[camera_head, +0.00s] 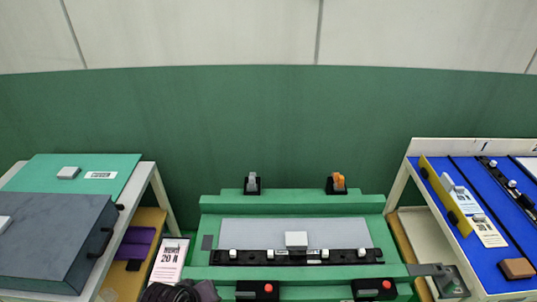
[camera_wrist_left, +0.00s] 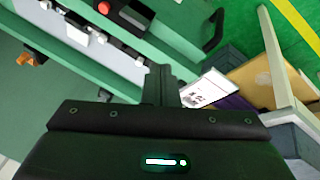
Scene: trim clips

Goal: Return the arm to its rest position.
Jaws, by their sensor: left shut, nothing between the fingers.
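My left gripper (camera_wrist_left: 162,82) shows in the left wrist view with its fingers together and nothing between them. It points past the green workstation toward the floor side, clear of any part. In the head view a dark shape, likely part of my left arm, shows at the bottom edge, left of the green workstation (camera_head: 290,207); its fingers cannot be made out there. My right gripper is in neither view.
The workstation holds a grey panel with a black strip and white clips (camera_head: 296,239), and red buttons (camera_head: 268,288) at its front. A grey case (camera_head: 55,240) stands left. A blue sloped rack (camera_head: 490,215) stands right. A sign reading "20 N" (camera_head: 170,260) stands beside the workstation.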

